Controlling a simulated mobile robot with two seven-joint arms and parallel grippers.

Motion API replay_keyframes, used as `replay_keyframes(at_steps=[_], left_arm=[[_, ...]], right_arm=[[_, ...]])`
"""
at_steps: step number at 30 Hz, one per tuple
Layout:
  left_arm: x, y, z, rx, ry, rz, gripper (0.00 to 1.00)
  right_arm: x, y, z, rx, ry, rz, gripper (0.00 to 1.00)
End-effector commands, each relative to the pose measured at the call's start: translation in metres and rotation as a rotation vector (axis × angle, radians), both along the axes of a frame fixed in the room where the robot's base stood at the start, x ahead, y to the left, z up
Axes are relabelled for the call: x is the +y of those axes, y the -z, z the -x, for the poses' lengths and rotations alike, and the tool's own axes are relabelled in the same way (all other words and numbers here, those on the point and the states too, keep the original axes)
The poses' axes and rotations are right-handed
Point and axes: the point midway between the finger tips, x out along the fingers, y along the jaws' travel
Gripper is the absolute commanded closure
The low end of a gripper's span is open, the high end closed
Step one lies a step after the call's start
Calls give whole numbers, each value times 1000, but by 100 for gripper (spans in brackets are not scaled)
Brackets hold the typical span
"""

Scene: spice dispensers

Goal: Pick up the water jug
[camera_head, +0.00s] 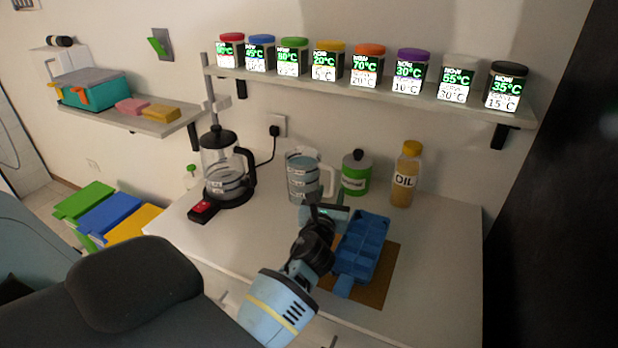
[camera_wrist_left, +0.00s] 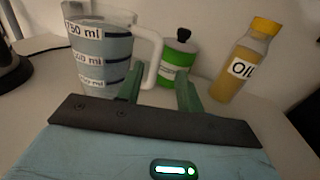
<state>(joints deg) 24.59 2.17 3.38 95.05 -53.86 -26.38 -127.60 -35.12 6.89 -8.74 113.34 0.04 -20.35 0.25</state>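The water jug (camera_head: 301,178) is a clear measuring jug with a white handle on its right side. It stands upright on the white counter and holds bluish water. In the left wrist view the jug (camera_wrist_left: 92,58) fills the upper left, with its ml bands facing me. My left gripper (camera_head: 328,207) is in front of the jug, near its handle. The left wrist view shows its two green fingers (camera_wrist_left: 161,88) apart and nothing held. The handle shows just beyond the left finger; I cannot tell whether they touch. My right gripper is not in view.
A green canister (camera_head: 355,173) and an oil bottle (camera_head: 405,175) stand right of the jug. A kettle (camera_head: 226,170) stands left. A blue tray (camera_head: 362,246) on a brown board lies beside my left gripper. The wall shelf (camera_head: 280,80) carries several spice jars.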

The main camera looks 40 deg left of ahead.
Motion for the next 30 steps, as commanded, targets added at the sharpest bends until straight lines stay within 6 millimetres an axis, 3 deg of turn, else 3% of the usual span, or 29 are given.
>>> replay_keyframes(at_steps=[16,24,30], left_arm=[[15,0,-29,-1,-1,2,64],[32,3,-60,2,-1,1,64],[36,2,-69,0,-1,1,64]], right_arm=[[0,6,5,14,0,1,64],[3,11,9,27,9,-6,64],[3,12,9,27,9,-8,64]])
